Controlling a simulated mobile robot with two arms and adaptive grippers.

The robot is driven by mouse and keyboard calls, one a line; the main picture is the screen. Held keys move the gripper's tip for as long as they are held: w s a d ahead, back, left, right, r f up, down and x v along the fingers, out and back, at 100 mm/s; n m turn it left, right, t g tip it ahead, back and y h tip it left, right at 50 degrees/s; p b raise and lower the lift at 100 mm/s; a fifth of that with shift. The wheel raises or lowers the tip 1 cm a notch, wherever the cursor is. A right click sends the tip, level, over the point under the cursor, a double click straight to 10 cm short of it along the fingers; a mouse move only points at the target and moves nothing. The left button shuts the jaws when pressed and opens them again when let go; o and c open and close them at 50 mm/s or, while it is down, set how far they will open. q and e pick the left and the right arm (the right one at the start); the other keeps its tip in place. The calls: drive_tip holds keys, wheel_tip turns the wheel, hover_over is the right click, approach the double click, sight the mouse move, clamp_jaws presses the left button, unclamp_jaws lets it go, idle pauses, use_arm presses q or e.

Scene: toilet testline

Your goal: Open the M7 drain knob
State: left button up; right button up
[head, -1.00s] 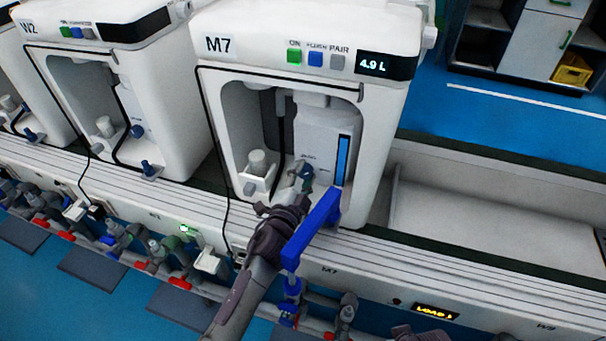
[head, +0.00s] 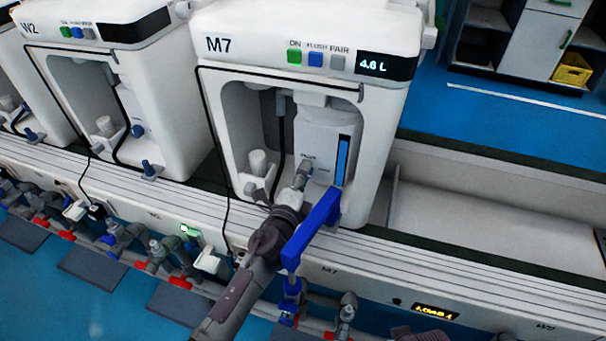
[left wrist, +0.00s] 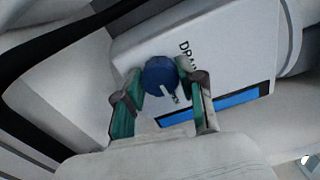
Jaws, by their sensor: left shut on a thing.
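The M7 unit (head: 297,100) stands in the middle of the head view, with a white drain container in its bay. In the left wrist view, the round blue drain knob (left wrist: 158,74) with its pale pointer is on the container's white face (left wrist: 215,65), beside partly hidden "DRAIN" lettering. The pointer slants down to the right in that view. My left gripper (left wrist: 160,92) has a finger on each side of the knob and is shut on it. In the head view my left gripper (head: 302,174) reaches into the bay and hides the knob.
The M7 display (head: 373,65) reads 4.6 L. A blue lever-like part (head: 312,230) projects close to the right of my left wrist. The neighbouring unit (head: 110,100) stands at the left. The trough (head: 480,205) at the right is empty.

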idle(0.4)
use_arm(q)
drive_tip(key=o, duration=1.1)
drive_tip(key=shift+o, duration=0.2)
drive_tip(key=v, duration=0.7)
drive_tip(key=shift+s, duration=0.25)
